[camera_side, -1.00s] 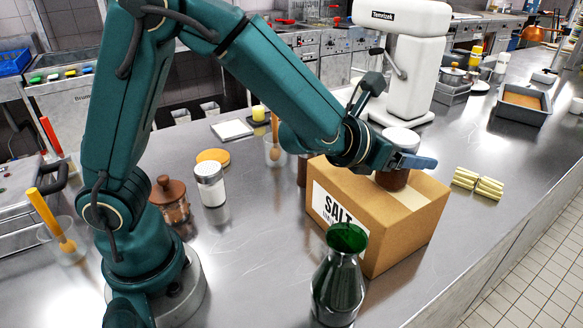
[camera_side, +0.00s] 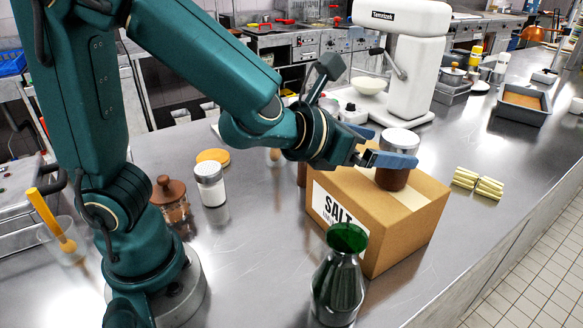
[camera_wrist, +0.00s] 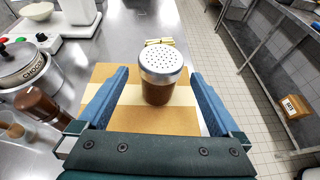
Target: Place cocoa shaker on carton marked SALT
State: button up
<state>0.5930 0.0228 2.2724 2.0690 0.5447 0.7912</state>
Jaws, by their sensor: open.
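The cocoa shaker (camera_side: 394,172), a clear jar of brown powder with a perforated metal lid, stands upright on top of the carton marked SALT (camera_side: 398,228). In the wrist view the shaker (camera_wrist: 160,78) stands on the light tape strip of the carton (camera_wrist: 112,112). My gripper (camera_side: 388,150) is open at the shaker, level with its upper part. In the wrist view its blue fingers (camera_wrist: 159,88) lie to either side of the shaker, with a gap on both sides. The shaker's far side is hidden.
A green glass flask (camera_side: 340,278) stands close in front of the carton. A white-powder shaker (camera_side: 211,186) and a wooden-topped jar (camera_side: 170,200) stand left. Yellow sticks (camera_side: 478,184) lie right of the carton. A white mixer (camera_side: 412,70) stands behind.

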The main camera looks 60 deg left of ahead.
jog(key=shift+v, duration=2.3)
jog(key=s+a+f+n+g+y, duration=0.1)
jog(key=s+a+n+g+y, duration=0.15)
jog(key=a+n, duration=0.45)
jog(key=s+a+f+n+g+y, duration=0.2)
jog(key=s+a+n+y, duration=0.15)
jog(key=n, duration=0.75)
jog(key=s+d+n+g+h, duration=0.1)
jog(key=s+d+n+h, duration=0.1)
jog(key=n, duration=0.7)
jog(key=s+d+f+n+g+h, duration=0.1)
jog(key=s+d+n+g+h, duration=0.1)
jog(key=s+n, duration=0.4)
jog(key=d+n+h, duration=0.1)
jog(key=n, duration=0.2)
jog(key=shift+s+d+f+n, duration=0.15)
jog(key=shift+s+d+n, duration=0.05)
jog(key=shift+d+n, duration=0.2)
